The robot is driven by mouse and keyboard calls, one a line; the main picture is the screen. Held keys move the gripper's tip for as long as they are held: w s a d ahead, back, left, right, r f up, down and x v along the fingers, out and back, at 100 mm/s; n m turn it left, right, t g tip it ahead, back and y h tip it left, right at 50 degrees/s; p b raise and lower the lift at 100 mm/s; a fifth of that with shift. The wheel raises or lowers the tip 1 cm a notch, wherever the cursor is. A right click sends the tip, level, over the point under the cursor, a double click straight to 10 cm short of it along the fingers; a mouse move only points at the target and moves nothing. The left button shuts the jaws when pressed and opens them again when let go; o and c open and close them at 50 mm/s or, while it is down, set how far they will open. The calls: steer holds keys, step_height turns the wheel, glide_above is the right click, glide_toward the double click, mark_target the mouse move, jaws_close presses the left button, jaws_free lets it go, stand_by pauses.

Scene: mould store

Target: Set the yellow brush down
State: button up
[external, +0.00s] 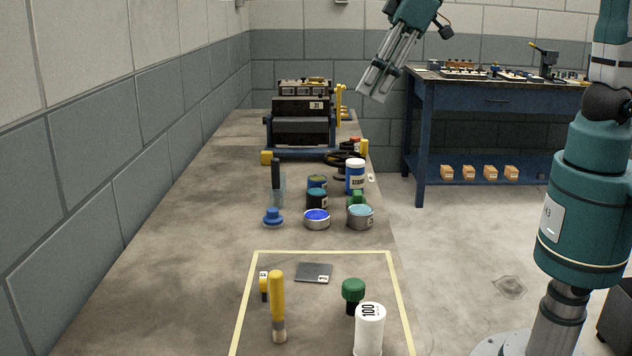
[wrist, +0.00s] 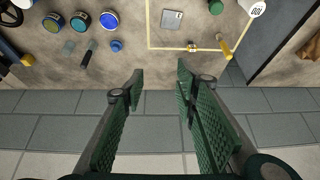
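The yellow brush (external: 277,295) is on the bench near the front, inside the left side of the yellow taped outline (external: 320,252). Its yellow handle points up in the external view and its pale end is at the bottom. I cannot tell for certain whether it stands or lies. It also shows in the wrist view (wrist: 224,45), at the upper right. My gripper (external: 372,96) is high above the bench, far from the brush. In the wrist view my gripper (wrist: 160,74) has its fingers apart with nothing between them.
Within the outline are a grey plate (external: 313,272), a small yellow-black item (external: 264,285), a green-topped knob (external: 353,290) and a white canister (external: 369,325). The block wall (external: 100,150) borders the bench's left.

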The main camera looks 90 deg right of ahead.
steer(key=s+d+t, duration=0.1)
steer(key=s+d, duration=0.9)
steer(key=s, duration=0.4)
steer(key=s+d+f, duration=0.1)
steer(key=s+d, duration=0.8)
steer(key=s, duration=0.4)
steer(key=shift+s+d+t, duration=0.35)
steer(key=shift+s+t, duration=0.05)
